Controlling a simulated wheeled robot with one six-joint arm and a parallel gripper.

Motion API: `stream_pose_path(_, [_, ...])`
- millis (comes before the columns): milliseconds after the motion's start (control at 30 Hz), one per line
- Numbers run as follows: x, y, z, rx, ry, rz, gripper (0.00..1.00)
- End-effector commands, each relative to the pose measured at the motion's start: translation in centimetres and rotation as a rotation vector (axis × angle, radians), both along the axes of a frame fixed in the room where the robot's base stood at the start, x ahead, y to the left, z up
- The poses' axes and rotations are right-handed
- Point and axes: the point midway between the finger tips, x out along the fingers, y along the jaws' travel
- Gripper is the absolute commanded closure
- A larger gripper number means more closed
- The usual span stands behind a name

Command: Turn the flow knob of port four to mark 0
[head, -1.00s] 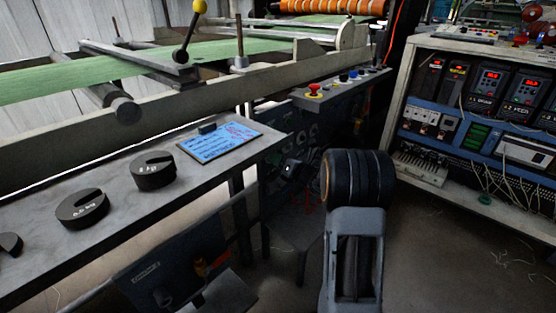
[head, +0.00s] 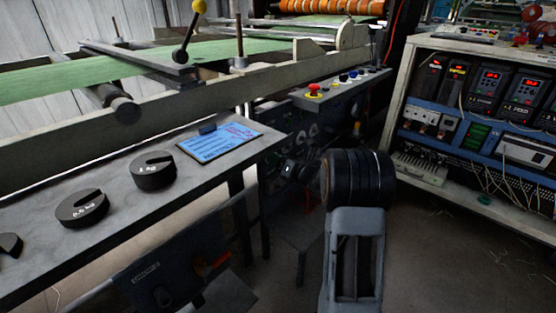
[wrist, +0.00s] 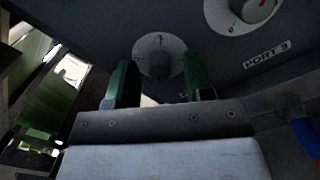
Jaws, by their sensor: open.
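In the wrist view, my gripper (wrist: 159,74) is open, with one green finger to either side of a round grey dial with a knob (wrist: 160,60). Whether the fingers touch the knob I cannot tell. Its label is mostly hidden behind the right finger, so I cannot read its port number or setting. Up and to the right is another pale dial with a red-marked knob (wrist: 252,10), above a label reading PORT 3 (wrist: 267,54). In the head view, my gripper's dark end is by the shadowed machine front, and its fingers cannot be made out.
A blue-red hose (wrist: 303,135) shows at right in the wrist view. In the head view, a grey bench (head: 120,222) holds slotted weights (head: 152,172) and a blue card (head: 218,142). An instrument rack (head: 400,95) stands at right, with bare floor before it.

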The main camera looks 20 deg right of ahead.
Motion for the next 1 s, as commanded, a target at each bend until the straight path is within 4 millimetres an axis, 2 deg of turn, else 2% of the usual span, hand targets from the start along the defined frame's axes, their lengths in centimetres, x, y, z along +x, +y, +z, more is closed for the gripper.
stream_pose_path(167, [-0.2,-0.1,0.0,0.000,0.000,0.000,0.52])
stream_pose_path(267, [-1.0,-0.5,0.1,0.001,0.002,-0.002,0.52])
stream_pose_path(700, [-8.7,-4.1,-0.3,0.002,0.001,-0.004,0.52])
stream_pose_path(1000, [-11.9,-5.5,-0.7,0.000,0.000,-0.002,0.52])
